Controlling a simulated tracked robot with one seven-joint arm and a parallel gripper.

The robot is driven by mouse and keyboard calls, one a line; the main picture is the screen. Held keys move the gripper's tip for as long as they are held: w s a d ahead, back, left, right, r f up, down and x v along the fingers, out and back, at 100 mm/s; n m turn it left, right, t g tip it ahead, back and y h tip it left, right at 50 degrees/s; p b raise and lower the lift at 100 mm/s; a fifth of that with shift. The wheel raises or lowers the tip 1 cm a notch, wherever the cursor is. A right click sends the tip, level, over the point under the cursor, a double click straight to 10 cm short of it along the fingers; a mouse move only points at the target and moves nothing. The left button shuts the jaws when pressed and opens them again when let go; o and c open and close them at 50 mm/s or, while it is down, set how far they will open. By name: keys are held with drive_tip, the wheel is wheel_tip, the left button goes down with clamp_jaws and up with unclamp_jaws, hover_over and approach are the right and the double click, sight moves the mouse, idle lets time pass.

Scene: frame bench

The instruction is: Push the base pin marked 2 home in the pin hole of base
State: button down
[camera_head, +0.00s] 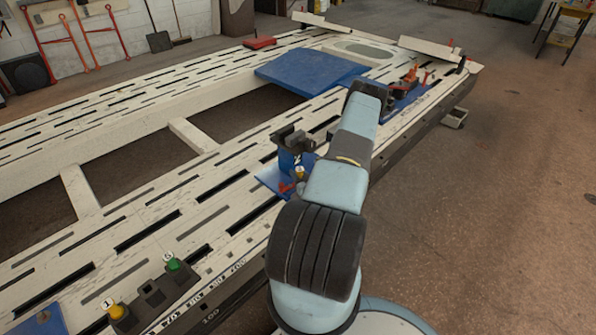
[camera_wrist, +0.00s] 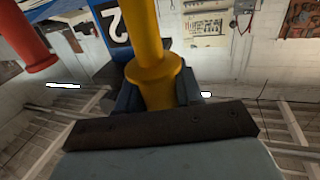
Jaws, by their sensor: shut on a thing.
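In the wrist view my gripper (camera_wrist: 158,97) is shut on a yellow pin (camera_wrist: 146,30), gripping it beside its wide collar. The pin runs out of the top of that view, so its far end is hidden. A blue upright with a white 2 on a black plate (camera_wrist: 114,24) stands just behind the pin. In the head view the base (camera_head: 295,160) is a blue block marked 2, with a bit of yellow (camera_head: 300,171) in front of it. My arm hides most of this spot. I cannot tell how deep the pin sits in the hole.
A red rod (camera_wrist: 30,40) hangs close on the left in the wrist view. In the head view a dark rack (camera_head: 152,294) holds a yellow pin marked 1 (camera_head: 116,310) and a green pin marked 3 (camera_head: 173,264). The slotted bench (camera_head: 150,225) has wide openings.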

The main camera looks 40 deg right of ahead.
drive_tip(key=shift+f, duration=0.5)
drive_tip(key=shift+f, duration=4)
idle(1.4)
drive_tip(key=c, duration=0.7)
unclamp_jaws()
drive_tip(key=shift+o, duration=0.2)
drive_tip(key=v, duration=1.3)
drive_tip(key=shift+s, duration=0.4)
